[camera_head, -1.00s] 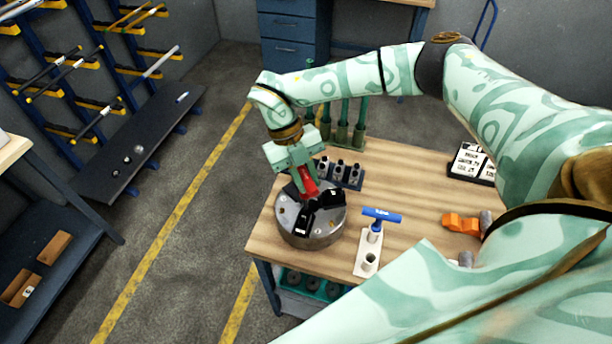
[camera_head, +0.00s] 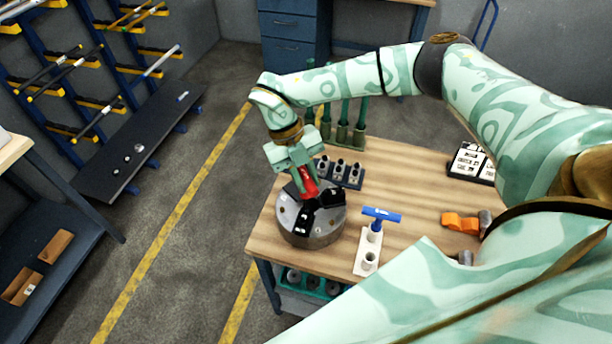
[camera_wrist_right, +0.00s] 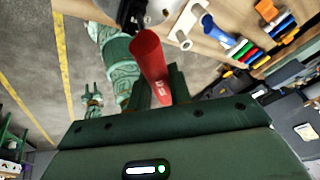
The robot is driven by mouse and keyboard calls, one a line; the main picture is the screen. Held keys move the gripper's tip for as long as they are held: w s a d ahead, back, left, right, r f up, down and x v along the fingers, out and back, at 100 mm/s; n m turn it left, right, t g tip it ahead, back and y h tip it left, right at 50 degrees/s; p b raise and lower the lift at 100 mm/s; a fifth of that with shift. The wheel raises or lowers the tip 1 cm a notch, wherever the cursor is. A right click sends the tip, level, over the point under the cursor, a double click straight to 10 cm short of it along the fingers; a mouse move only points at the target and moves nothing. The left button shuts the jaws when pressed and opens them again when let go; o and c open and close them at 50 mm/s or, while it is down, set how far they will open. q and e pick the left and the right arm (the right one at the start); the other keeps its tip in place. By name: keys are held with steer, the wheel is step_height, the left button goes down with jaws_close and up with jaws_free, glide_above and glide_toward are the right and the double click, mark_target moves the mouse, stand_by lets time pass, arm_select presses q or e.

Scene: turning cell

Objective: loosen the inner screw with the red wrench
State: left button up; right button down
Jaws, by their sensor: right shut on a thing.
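My right gripper (camera_head: 304,176) is shut on the red wrench (camera_head: 310,186) above the round grey chuck (camera_head: 307,238) on the bench. The wrench stands roughly upright, and its lower end is at the chuck's top among black jaws (camera_head: 308,218). The right wrist view also shows the red wrench (camera_wrist_right: 149,66) between the fingers, hiding its far end. I cannot see which screw it meets, or whether it is seated. My left gripper is outside the head view; a small green pronged shape in the wrist view may be it, too small to judge.
A blue T-handled wrench (camera_head: 382,215) stands in a white holder (camera_head: 368,253) right of the chuck. Behind are a dark block with grey pieces (camera_head: 340,172) and green posts (camera_head: 343,130). An orange item (camera_head: 460,222) lies farther right. Bare bench top separates them.

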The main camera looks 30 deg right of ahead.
steer(key=shift+f, duration=0.55)
stand_by(0.4)
steer(key=shift+r+n+h+p, duration=0.15)
steer(key=shift+n+h+p, duration=0.25)
steer(key=shift+n, duration=0.3)
steer(key=shift+d+n+p, duration=0.1)
steer(key=shift+n+p, duration=0.4)
steer(key=shift+n, duration=0.2)
steer(key=shift+s+n+t+h+p, duration=0.1)
steer(key=shift+n+t+h+p, duration=0.2)
steer(key=shift+n+h+p, duration=0.35)
steer(key=shift+d+n+t+p, duration=0.1)
steer(key=shift+n+t+p, duration=0.2)
steer(key=shift+n, duration=0.55)
